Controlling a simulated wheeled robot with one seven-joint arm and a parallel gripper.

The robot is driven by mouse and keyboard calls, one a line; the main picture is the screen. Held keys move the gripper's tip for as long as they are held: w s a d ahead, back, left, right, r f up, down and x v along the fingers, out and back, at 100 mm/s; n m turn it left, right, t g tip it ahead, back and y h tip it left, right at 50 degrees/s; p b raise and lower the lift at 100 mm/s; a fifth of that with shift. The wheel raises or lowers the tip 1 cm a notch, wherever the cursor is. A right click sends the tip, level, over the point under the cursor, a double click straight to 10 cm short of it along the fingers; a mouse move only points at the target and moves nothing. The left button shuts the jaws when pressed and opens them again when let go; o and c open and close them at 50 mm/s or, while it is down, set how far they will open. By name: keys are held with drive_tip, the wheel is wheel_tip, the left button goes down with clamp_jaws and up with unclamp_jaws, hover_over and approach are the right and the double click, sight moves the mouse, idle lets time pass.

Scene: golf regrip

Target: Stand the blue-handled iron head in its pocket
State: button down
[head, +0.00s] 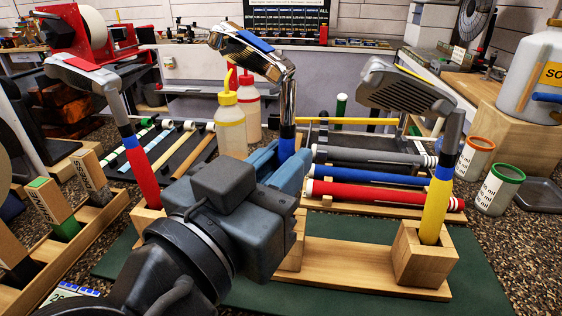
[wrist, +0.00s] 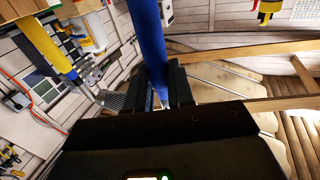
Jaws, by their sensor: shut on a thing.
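The blue-handled iron head (head: 262,55) is upright, its chrome head at the top and blue handle (head: 288,143) below. My gripper (head: 280,168) is shut on the blue handle; the handle also shows between the fingers in the wrist view (wrist: 148,45). The middle wooden pocket block (head: 294,250) shows only partly behind my gripper. The handle's lower end is hidden, so I cannot tell whether it is in the pocket. A red-handled iron (head: 140,172) stands in the left block (head: 150,218). A yellow-handled iron (head: 437,203) stands in the right block (head: 424,260).
A rack of grips (head: 375,200) lies behind the blocks. Yellow and red-capped bottles (head: 231,125) stand behind my gripper. White cups (head: 498,192) stand at right. The green mat (head: 470,285) is clear at front right.

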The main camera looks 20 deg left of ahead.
drive_tip(key=shift+f+b, duration=0.5)
drive_tip(key=shift+f, duration=0.05)
idle(0.4)
drive_tip(key=c, duration=0.9)
unclamp_jaws()
drive_tip(key=s, duration=0.7)
drive_tip(key=shift+s+a+f+b, duration=0.15)
drive_tip(key=shift+s+a+b, duration=0.2)
drive_tip(key=shift+a+b, duration=0.1)
drive_tip(key=shift+s, duration=0.15)
drive_tip(key=s+a, duration=0.1)
drive_tip(key=s, duration=0.7)
drive_tip(key=shift+s+f, duration=0.15)
drive_tip(key=shift+s, duration=0.2)
idle(0.8)
